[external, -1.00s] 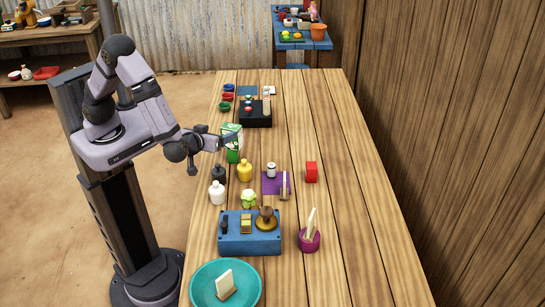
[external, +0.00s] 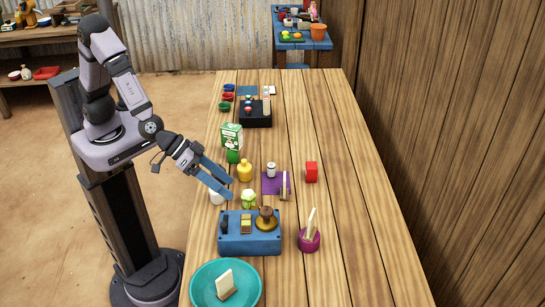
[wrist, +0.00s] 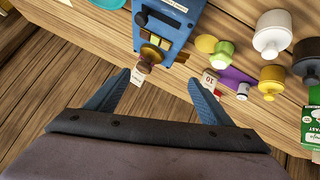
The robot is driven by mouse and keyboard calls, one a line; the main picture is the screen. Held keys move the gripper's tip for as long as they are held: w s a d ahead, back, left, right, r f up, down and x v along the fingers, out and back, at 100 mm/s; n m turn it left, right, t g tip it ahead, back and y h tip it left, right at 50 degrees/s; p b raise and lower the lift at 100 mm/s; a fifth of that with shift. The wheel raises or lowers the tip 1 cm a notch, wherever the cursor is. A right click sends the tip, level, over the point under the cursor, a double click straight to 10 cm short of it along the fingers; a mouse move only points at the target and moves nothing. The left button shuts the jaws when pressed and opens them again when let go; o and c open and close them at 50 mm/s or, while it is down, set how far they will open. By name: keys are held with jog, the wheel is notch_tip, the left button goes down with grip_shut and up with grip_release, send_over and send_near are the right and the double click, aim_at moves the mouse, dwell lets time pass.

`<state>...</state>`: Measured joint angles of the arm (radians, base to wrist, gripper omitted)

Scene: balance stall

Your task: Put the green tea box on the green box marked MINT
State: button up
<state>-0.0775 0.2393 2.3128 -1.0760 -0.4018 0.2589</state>
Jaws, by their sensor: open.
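A green and white printed carton (external: 231,136) stands on the table's left side, beyond the bottles. A smaller plain green box (external: 233,156) shows right at its near foot; I cannot tell whether they touch or are stacked. No word MINT is readable. In the wrist view the carton (wrist: 313,125) is cut by the right edge, with its lettering partly legible. My gripper (external: 228,188) is open and empty, above the near left part of the table, well short of the carton. Its two blue fingers also show in the wrist view (wrist: 158,80).
A blue scale (external: 240,240), a purple cup (external: 309,240) and a teal bowl (external: 198,285) stand nearest.

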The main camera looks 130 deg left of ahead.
jog(key=s+d+f+m+g+h, duration=0.25)
jog(key=s+d+m+h, duration=0.45)
jog(key=d, duration=0.6)
jog(key=s+f+m+g+y, duration=0.1)
jog(key=s+m+g, duration=0.3)
jog(key=s, duration=1.3)
jog(key=shift+a+f+m+g+y, duration=0.15)
jog(key=shift+a+m+g+y, duration=0.2)
jog(key=shift+g, duration=0.6)
